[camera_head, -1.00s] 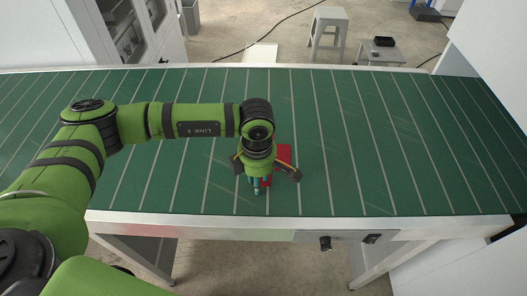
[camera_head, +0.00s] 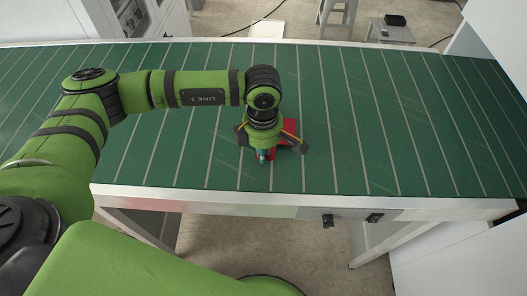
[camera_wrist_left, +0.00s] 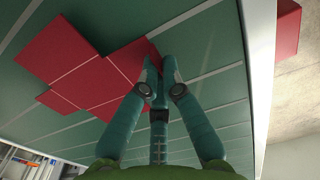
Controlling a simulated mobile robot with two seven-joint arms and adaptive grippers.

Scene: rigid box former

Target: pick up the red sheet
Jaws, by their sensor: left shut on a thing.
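The red sheet (camera_head: 289,127) lies on the green striped belt, partly hidden under my left gripper in the head view. In the left wrist view the red sheet (camera_wrist_left: 72,62) is a flat, cross-like blank with pale fold lines. My left gripper (camera_head: 263,157) points down at its near side. In the left wrist view the teal fingers of my left gripper (camera_wrist_left: 160,78) are drawn together at the tip of one flap, shut on the sheet. Whether the sheet is lifted off the belt I cannot tell. My right gripper is not in view.
The green belt (camera_head: 400,120) is clear on both sides of the sheet, with a pale metal front rail (camera_head: 430,208). Another red object (camera_wrist_left: 287,28) shows beyond the belt's edge in the left wrist view. A stool (camera_head: 338,12) stands behind the belt.

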